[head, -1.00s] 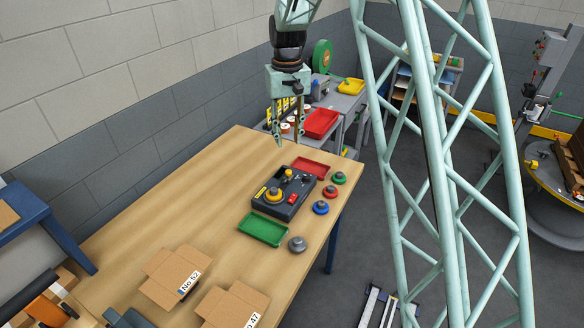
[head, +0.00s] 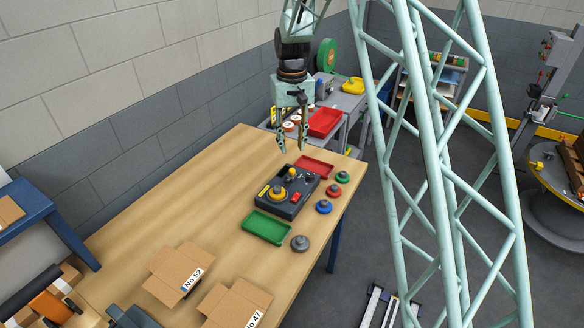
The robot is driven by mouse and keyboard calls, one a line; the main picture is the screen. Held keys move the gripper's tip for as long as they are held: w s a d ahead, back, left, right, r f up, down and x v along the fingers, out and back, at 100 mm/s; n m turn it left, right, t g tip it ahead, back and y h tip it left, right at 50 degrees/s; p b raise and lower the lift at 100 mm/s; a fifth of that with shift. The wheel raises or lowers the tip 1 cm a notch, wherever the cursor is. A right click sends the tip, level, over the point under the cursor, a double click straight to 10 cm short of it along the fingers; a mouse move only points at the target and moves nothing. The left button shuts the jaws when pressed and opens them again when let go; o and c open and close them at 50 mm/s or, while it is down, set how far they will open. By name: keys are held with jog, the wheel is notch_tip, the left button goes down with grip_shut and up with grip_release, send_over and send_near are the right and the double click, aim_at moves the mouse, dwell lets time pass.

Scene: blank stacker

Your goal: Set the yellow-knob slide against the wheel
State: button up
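A dark device (head: 290,207) lies on the wooden table, with a yellow round wheel (head: 277,194) on its left part. A small yellow knob (head: 292,172) stands up at the back of the device, apart from the wheel. I take it for the slide's knob; the slide under it is too small to make out. A red button-like part (head: 297,197) sits on the device's front right. My gripper (head: 292,150) points down above the back of the device, near the yellow knob and above it. Its two fingers are apart and nothing shows between them.
A green tray (head: 252,234) and a red tray (head: 318,160) lie beside the device. Green (head: 343,177), red (head: 335,190), blue (head: 324,207) and grey (head: 300,243) round pieces stand along the table's right side. Open cardboard boxes (head: 160,290) are nearer me. The table's left part is clear.

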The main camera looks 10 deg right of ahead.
aim_at(292, 170)
jog(key=shift+f, duration=5.2)
jog(key=shift+c, duration=0.5)
grip_shut()
